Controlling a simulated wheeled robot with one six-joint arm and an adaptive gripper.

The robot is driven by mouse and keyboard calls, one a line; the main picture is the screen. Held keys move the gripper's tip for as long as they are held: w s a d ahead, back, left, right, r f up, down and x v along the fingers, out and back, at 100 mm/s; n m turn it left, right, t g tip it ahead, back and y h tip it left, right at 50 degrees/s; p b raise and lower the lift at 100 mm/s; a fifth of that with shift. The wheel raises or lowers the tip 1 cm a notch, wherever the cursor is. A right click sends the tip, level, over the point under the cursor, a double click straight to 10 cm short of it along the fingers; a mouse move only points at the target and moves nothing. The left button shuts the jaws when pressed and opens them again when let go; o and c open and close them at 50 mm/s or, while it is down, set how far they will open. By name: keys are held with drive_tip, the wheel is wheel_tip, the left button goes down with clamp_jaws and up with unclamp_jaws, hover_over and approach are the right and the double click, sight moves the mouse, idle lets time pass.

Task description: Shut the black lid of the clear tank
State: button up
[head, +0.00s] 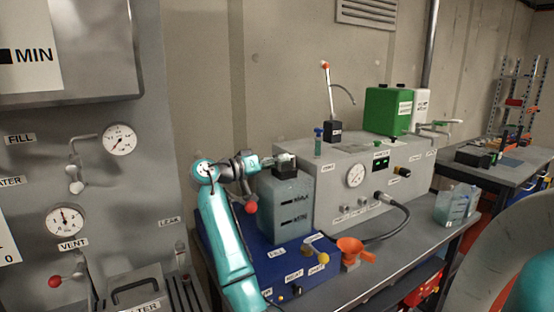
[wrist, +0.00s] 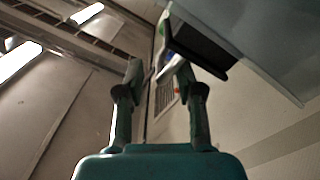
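The clear tank (head: 284,208) is blue-grey with MAX and MIN marks and stands on the blue base in the head view. Its black lid (head: 285,163) is at the top of the tank; its exact angle is hard to tell there. My gripper (head: 270,162) is beside the lid, on its left. In the wrist view my gripper (wrist: 158,75) has its two fingers apart with nothing between them. The black lid (wrist: 203,50) shows just beyond the right finger, and I cannot tell whether they touch. The tank's wall (wrist: 260,35) fills the upper right.
A grey box with a gauge (head: 370,180) stands right of the tank, carrying a green container (head: 388,110). A grey panel with gauges (head: 85,190) stands at the left.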

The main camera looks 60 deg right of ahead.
drive_tip(key=shift+r, duration=0.1)
wheel_tip(320, 180, up, 10)
idle(0.6)
idle(0.4)
